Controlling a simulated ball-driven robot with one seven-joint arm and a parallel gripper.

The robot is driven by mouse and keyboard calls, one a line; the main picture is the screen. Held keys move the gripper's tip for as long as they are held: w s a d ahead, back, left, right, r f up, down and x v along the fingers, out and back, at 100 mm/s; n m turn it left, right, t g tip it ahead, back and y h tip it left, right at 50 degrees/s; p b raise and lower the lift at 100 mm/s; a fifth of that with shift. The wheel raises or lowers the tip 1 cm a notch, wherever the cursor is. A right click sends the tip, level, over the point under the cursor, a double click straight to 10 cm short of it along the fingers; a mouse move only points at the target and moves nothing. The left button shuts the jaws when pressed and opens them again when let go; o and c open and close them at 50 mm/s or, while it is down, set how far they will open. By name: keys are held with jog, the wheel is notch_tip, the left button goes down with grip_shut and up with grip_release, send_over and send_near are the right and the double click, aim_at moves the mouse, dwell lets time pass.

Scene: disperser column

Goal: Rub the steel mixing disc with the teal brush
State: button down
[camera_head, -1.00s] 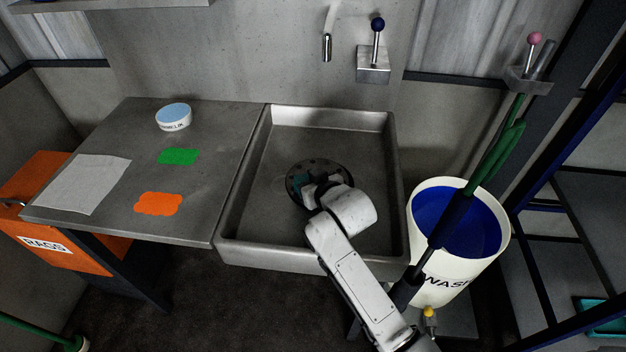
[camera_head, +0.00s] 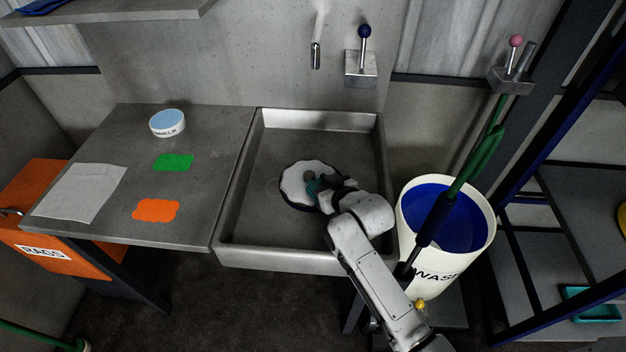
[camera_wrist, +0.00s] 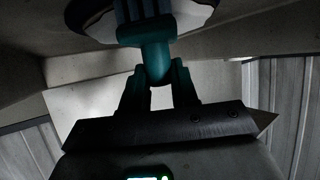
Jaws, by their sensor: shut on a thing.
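The steel mixing disc (camera_head: 296,192) lies in the sink basin (camera_head: 262,225). Its upper face shows as a whitish, scalloped patch inside a dark rim. My gripper (camera_head: 330,187) is over the right part of the disc, shut on the teal brush (camera_head: 313,187). In the wrist view the brush (camera_wrist: 154,42) has its thick handle between my gripper's fingers (camera_wrist: 158,88). The brush's bristle end points to the disc (camera_wrist: 100,20) at the top of that view. Whether the bristles touch the disc is hard to tell. My wrist hides the disc's right edge.
A white wash bucket (camera_head: 408,235) with a green-handled pole (camera_head: 465,165) stands right. A tap (camera_head: 316,55) hangs above.

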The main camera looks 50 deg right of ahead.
jog(key=shift+s+d, duration=0.35)
jog(key=shift+s, duration=0.1)
notch_tip(320, 180, up, 6)
jog(key=p, duration=0.5)
jog(key=shift+p, duration=0.4)
notch_tip(320, 180, up, 3)
jog(key=p, duration=0.3)
